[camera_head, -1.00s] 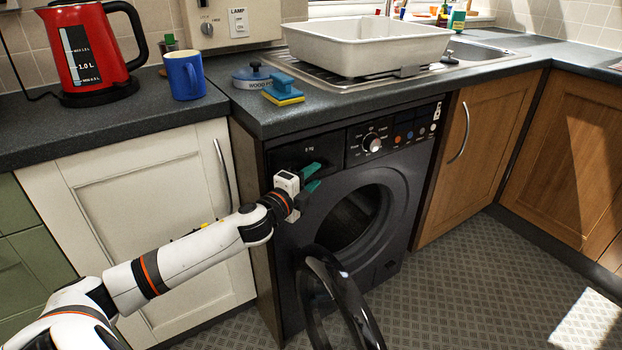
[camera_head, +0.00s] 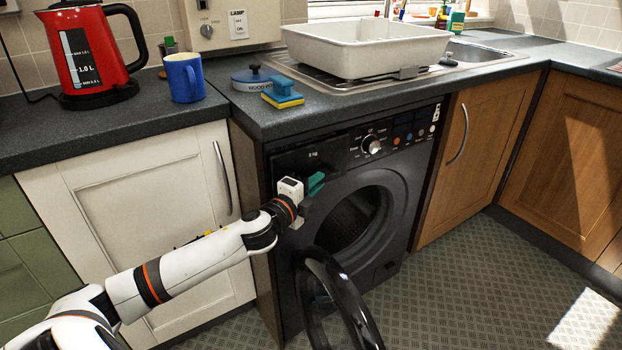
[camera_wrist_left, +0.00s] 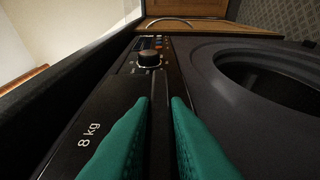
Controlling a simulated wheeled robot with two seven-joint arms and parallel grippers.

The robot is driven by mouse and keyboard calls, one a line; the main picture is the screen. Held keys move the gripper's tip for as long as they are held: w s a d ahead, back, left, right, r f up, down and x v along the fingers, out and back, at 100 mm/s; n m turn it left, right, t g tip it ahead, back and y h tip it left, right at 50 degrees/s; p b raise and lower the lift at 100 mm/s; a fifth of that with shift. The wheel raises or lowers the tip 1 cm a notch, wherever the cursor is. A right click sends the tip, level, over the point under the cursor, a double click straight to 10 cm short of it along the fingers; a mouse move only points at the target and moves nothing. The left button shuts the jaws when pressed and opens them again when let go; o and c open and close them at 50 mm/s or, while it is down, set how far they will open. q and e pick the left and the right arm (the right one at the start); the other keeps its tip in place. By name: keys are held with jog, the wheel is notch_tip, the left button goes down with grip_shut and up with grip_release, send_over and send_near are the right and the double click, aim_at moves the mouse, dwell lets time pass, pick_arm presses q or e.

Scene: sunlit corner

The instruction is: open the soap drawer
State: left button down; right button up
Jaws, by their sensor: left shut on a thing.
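The soap drawer (camera_head: 300,157) is the dark panel marked "8 kg" at the upper left of the dark washing machine (camera_head: 400,185). Its front looks flush with the control panel. In the left wrist view the drawer front (camera_wrist_left: 88,150) lies along the left finger. My left gripper (camera_head: 317,183) is at the drawer's lower edge, with its green fingers drawn close together. In the left wrist view the fingers (camera_wrist_left: 161,103) stand on either side of a narrow dark strip, shut on the drawer's edge. The fingers hide part of that edge. My right gripper is not in view.
The round machine door (camera_head: 340,300) hangs open below my left arm. A control knob (camera_head: 372,145) is right of the drawer.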

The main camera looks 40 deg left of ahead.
pick_arm(q)
jog(key=s+d+p, duration=0.2)
jog(key=s+d, duration=0.1)
jog(key=d, duration=0.4)
jog(key=s+d+p, duration=0.2)
jog(key=s+d, duration=0.1)
jog(key=d, duration=0.5)
jog(key=shift+s, duration=0.15)
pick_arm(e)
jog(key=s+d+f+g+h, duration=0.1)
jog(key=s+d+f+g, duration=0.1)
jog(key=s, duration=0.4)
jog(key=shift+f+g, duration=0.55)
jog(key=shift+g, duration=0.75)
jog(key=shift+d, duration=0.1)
pick_arm(q)
jog(key=c, duration=1.4)
grip_release()
